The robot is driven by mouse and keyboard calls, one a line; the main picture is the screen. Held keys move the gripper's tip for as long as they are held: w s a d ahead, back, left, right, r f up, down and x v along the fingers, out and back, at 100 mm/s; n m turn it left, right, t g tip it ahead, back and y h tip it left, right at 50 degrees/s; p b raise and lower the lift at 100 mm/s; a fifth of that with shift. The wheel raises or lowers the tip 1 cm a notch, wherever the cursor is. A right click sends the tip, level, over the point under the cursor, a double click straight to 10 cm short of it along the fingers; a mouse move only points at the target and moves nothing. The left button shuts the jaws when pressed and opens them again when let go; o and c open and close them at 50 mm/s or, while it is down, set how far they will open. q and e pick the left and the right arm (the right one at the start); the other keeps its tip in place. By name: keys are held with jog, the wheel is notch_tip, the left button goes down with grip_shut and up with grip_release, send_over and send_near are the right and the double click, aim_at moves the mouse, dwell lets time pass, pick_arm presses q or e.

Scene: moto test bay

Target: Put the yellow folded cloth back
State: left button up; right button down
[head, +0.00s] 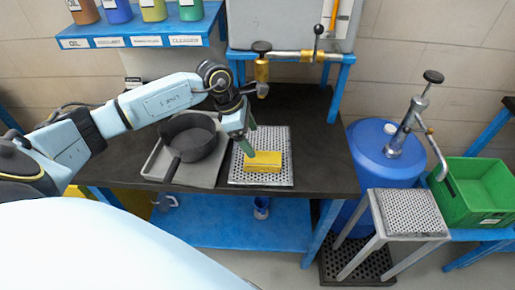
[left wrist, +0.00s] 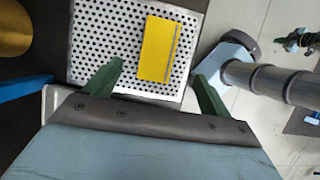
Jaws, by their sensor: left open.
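The yellow folded cloth (head: 262,162) lies on a perforated metal tray (head: 240,178) on the dark bench top. In the left wrist view the cloth (left wrist: 157,48) lies on the perforated tray (left wrist: 105,30), ahead of the fingertips and between their lines. My left gripper (head: 250,142) is over the tray, with its green fingers close to the cloth in the picture. The left wrist view shows the left gripper (left wrist: 155,75) open and empty, its two green fingers wide apart. I cannot tell its exact height above the cloth. My right gripper is not in view.
A dark pan (head: 190,140) sits on a grey tray (head: 157,168) left of the cloth. A brass tap (head: 262,72) hangs above the bench's back. A blue drum (head: 375,150) with a pump, a perforated stand (head: 408,212) and a green crate (head: 475,190) stand right. Labelled bottles line a blue shelf (head: 140,32).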

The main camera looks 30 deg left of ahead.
pick_arm(q)
jog(key=v, duration=0.3)
jog(key=shift+r, duration=0.2)
dwell(0.3)
